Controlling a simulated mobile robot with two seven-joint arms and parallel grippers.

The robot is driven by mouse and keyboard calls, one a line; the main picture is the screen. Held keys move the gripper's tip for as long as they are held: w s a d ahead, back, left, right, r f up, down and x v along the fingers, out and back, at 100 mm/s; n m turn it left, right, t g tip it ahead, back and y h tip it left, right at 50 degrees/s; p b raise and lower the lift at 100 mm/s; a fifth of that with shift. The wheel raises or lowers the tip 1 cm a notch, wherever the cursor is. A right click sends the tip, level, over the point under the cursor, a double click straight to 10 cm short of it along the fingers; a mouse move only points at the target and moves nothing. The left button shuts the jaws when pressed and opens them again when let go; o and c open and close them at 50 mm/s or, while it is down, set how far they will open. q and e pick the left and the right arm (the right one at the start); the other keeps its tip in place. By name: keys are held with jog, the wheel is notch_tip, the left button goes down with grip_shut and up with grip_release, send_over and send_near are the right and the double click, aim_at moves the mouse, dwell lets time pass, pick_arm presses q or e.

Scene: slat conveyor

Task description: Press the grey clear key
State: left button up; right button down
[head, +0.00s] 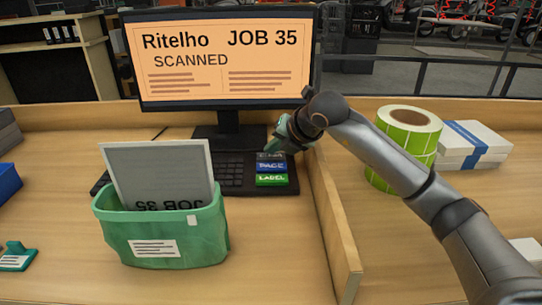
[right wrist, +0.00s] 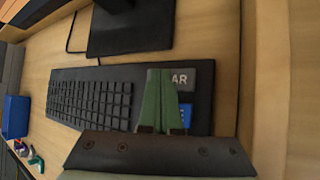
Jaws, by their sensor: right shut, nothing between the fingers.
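The grey clear key (head: 270,156) is the top one of three large keys at the right end of the black keyboard (head: 232,176). In the head view my right gripper (head: 284,142) is at this key and partly covers its lettering. In the right wrist view the green fingers of my right gripper (right wrist: 160,74) are shut and empty. They cover the left part of the grey key (right wrist: 186,77), leaving "AR" visible. I cannot tell whether the tips touch it. The monitor (head: 220,60) reads "Ritelho JOB 35 SCANNED". My left gripper is not in view.
A blue PAGE key (head: 272,168) and green LABEL key (head: 271,180) sit just below the grey one. A green pouch (head: 165,235) holding a grey JOB 35 sheet stands in front.

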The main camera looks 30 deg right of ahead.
aim_at(273, 158)
jog(key=shift+f, duration=0.2)
jog(key=shift+r, duration=0.15)
dwell(0.3)
jog(key=shift+r+p, duration=0.4)
jog(key=shift+r, duration=0.35)
jog(key=shift+r, duration=0.1)
notch_tip(273, 158, up, 5)
jog(key=p, duration=0.3)
jog(key=shift+p, duration=0.3)
dwell(0.4)
